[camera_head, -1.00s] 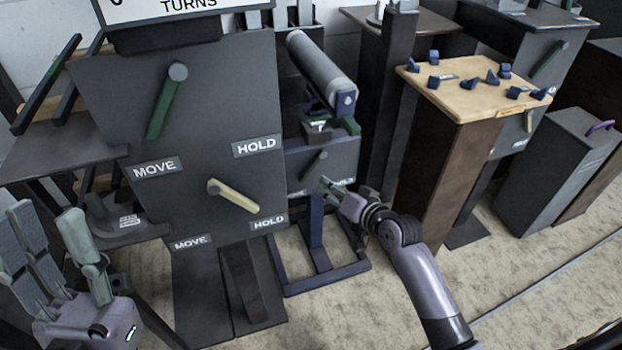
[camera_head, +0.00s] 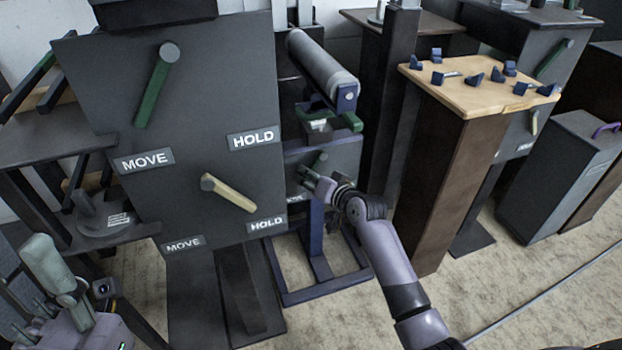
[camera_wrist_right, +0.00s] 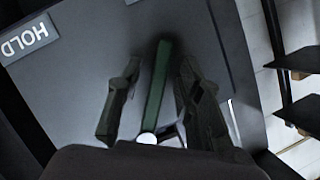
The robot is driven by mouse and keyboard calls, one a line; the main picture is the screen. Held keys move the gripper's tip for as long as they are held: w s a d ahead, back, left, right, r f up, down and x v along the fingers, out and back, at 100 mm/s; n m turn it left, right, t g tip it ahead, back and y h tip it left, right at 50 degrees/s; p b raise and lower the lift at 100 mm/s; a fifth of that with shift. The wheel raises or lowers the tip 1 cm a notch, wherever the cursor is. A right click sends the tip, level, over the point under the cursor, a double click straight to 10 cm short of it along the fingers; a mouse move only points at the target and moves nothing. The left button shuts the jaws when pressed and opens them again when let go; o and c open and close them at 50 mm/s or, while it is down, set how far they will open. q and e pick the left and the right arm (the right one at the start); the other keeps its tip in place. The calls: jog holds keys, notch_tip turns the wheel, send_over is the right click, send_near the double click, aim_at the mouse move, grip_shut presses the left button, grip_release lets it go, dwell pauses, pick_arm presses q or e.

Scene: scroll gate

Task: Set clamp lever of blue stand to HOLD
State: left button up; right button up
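The blue stand (camera_head: 315,235) has a navy frame, a grey roller on top and a dark panel (camera_head: 345,160) partly hidden by my right gripper. Its green clamp lever (camera_head: 320,160) shows only in part in the head view. In the right wrist view the green lever (camera_wrist_right: 158,85) lies between my two fingers, with a gap on each side. A HOLD label (camera_wrist_right: 25,40) is on the panel at upper left there. My right gripper (camera_head: 306,175) is open around the lever. My left gripper (camera_head: 35,275) is open and empty at lower left.
A large dark panel (camera_head: 190,90) with a green lever, a cream lever and MOVE and HOLD labels stands left of the blue stand. A wooden-topped pedestal (camera_head: 440,90) with several blue pieces stands right of my right arm.

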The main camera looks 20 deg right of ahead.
grip_shut()
dwell(0.7)
